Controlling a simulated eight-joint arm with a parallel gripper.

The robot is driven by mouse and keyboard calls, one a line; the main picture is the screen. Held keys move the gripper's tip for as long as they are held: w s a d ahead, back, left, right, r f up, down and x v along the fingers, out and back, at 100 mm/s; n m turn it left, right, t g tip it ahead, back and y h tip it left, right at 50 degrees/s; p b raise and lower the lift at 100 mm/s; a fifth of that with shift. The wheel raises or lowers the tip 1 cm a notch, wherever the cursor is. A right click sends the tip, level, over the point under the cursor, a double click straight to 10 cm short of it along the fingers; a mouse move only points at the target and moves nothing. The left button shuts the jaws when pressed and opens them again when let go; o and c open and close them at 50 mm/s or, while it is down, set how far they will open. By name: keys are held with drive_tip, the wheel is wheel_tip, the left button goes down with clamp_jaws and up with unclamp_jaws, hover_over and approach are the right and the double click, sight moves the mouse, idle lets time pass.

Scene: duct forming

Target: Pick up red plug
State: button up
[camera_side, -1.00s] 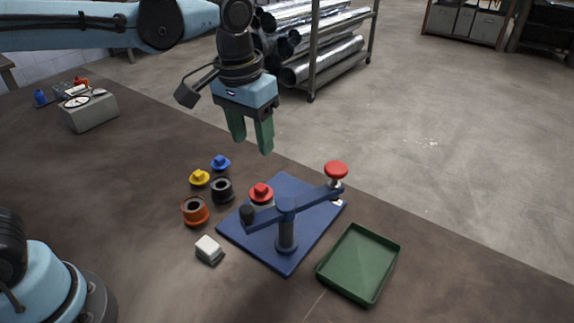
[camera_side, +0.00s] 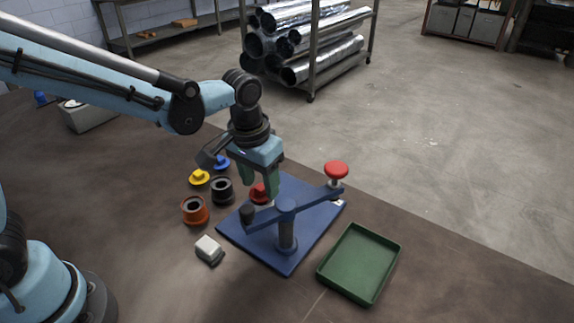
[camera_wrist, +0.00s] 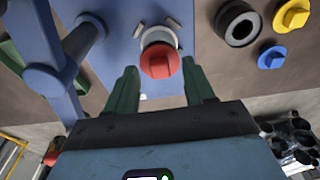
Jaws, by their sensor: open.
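The red plug (camera_side: 259,193) sits on the blue base plate (camera_side: 310,226), on a pale round seat, left of the post with the lever arm. In the wrist view the red plug (camera_wrist: 159,61) shows just beyond and between my fingertips, with the grey-white ring of its seat behind it. My gripper (camera_side: 258,186) is open and points down, with its green fingers close above the plug. The fingers partly hide the plug in the side view. In the wrist view my gripper (camera_wrist: 163,82) holds nothing between its fingers.
The lever arm (camera_side: 306,199) with a red knob (camera_side: 336,169) stands on the plate, right of the plug. Yellow (camera_side: 199,178) and blue (camera_side: 221,163) plugs, a black ring (camera_side: 221,191), an orange ring (camera_side: 195,210) and a white block (camera_side: 209,250) lie left. A green tray (camera_side: 358,263) lies right.

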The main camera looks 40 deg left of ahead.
drive_tip(key=shift+f, duration=0.35)
clamp_jaws()
drive_tip(key=shift+r, duration=0.1)
